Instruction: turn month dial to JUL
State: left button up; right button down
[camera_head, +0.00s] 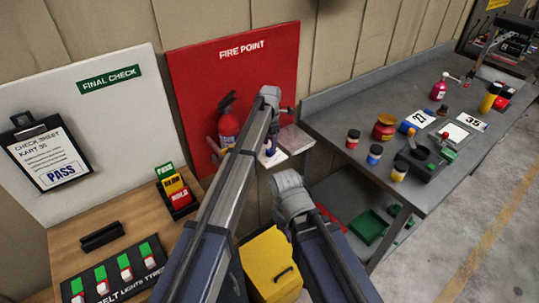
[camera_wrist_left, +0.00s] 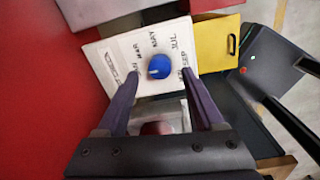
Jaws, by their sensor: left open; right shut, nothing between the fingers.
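The month dial is a blue knob (camera_wrist_left: 158,66) on a white panel (camera_wrist_left: 118,62) in the left wrist view. Month words are printed around it; JUL (camera_wrist_left: 175,43) is at its upper right. A small pale mark on the knob sits at its lower left, away from JUL. My left gripper (camera_wrist_left: 163,86) is open, its purple fingers to either side and below the knob in the picture, with nothing between them. Contact cannot be told. In the head view my left arm mostly hides the white panel (camera_head: 273,160). My right gripper does not show.
A red fire board with an extinguisher (camera_head: 229,126) stands behind my left arm. A yellow box (camera_head: 268,262) is below, near the panel. A grey workbench (camera_head: 325,122) with bottles and cards is at right. A wooden table (camera_head: 82,255) with switches is at left.

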pick_arm(q)
jog(key=shift+f+b, duration=0.95)
jog(key=shift+f, duration=0.5)
pick_arm(e)
notch_tip(320, 180, down, 3)
jog(key=shift+r, duration=0.1)
pick_arm(q)
jog(key=shift+c, duration=0.2)
grip_shut()
